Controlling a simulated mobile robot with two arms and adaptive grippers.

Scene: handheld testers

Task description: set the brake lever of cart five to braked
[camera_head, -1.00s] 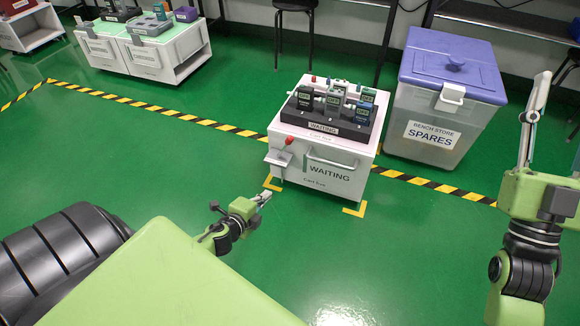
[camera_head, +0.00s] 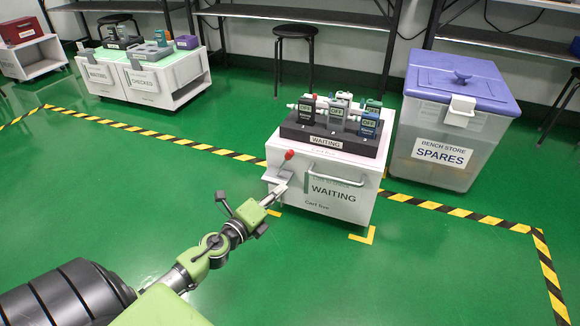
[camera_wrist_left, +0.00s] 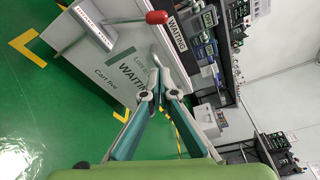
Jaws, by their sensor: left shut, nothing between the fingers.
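Cart five (camera_head: 318,206) is a white cart with a "WAITING" label on its front. Its brake lever has a red knob (camera_head: 289,155) on a short metal stem, at the cart's front left corner above a small grey bracket. The knob also shows in the left wrist view (camera_wrist_left: 157,17), with the stem running left from it. My left gripper (camera_head: 284,188) is shut and empty, just in front of the bracket and below the knob. In the left wrist view its fingertips (camera_wrist_left: 155,50) meet below the knob, apart from it. My right gripper is out of view.
A dark tray (camera_head: 330,138) of handheld testers sits on the cart. A spares bin (camera_head: 440,150) with a purple lid stands to the right. Other carts (camera_head: 150,85) stand at the back left. Green floor is free in front, with striped tape behind.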

